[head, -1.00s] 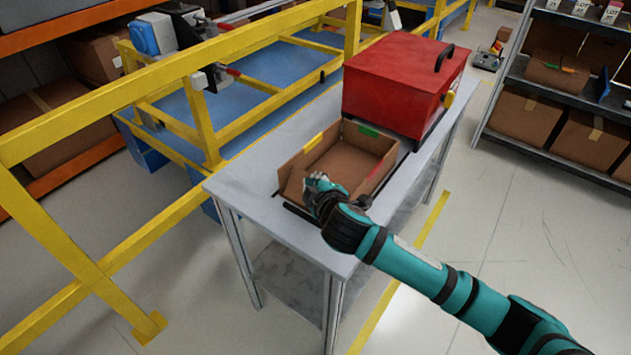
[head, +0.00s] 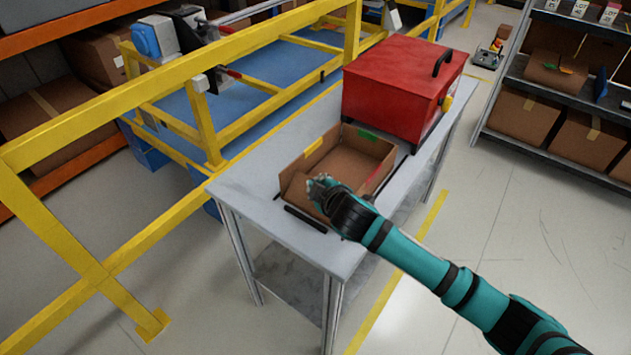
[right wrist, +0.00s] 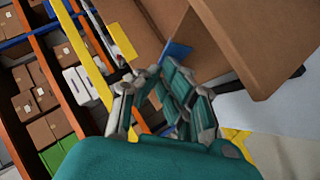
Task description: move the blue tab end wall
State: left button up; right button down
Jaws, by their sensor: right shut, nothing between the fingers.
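An open cardboard box (head: 318,160) sits on the grey table. It has a yellow tab (head: 313,147) on the left wall, a green tab (head: 367,135) on the far wall and a red tab on the right. The near end wall (head: 297,190) leans inward. Its blue tab is hidden in the head view, but a blue tab (right wrist: 177,50) shows at my fingertips in the right wrist view. My right gripper (head: 322,186), also in the right wrist view (right wrist: 162,72), is shut and empty at that wall; contact is unclear. My left gripper is out of view.
A red case (head: 400,90) stands on the table (head: 245,205) behind the box. A yellow railing (head: 100,120) runs along the left. Shelves with cartons (head: 565,130) stand at the right. Black strips (head: 305,220) lie at the box's near side.

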jog(key=w+d+m+g+p, duration=0.1)
jog(key=p, duration=0.2)
jog(key=shift+w+d+g+y+p, duration=0.1)
jog(key=shift+w+g+y+p, duration=0.1)
jog(key=shift+g+y+p, duration=0.15)
jog(key=shift+w+d+f+m+g, duration=0.15)
jog(key=shift+w+f+m+g, duration=0.1)
jog(key=shift+m+g, duration=0.1)
jog(key=shift+w+d+f+m+g+y+p, duration=0.25)
jog(key=shift+w+d+f+g+y+p, duration=0.1)
jog(key=shift+w+f+g+y, duration=0.15)
jog(key=shift+w+d+f+g, duration=0.1)
jog(key=shift+w+f+g, duration=0.05)
jog(key=shift+f+g, duration=0.2)
jog(key=shift+w+d+f+m+g+y+b, duration=0.2)
jog(key=shift+w+f+m+g+y+b, duration=0.25)
jog(key=shift+b, duration=0.45)
pick_arm(q)
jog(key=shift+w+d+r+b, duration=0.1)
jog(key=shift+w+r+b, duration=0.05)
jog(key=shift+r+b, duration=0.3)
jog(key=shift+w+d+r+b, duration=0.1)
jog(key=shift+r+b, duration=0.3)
jog(key=shift+b, duration=0.05)
pick_arm(e)
jog(key=shift+d+f+m+g+y, duration=0.1)
jog(key=shift+f+m+g+y, duration=0.25)
jog(key=shift+f+g, duration=0.15)
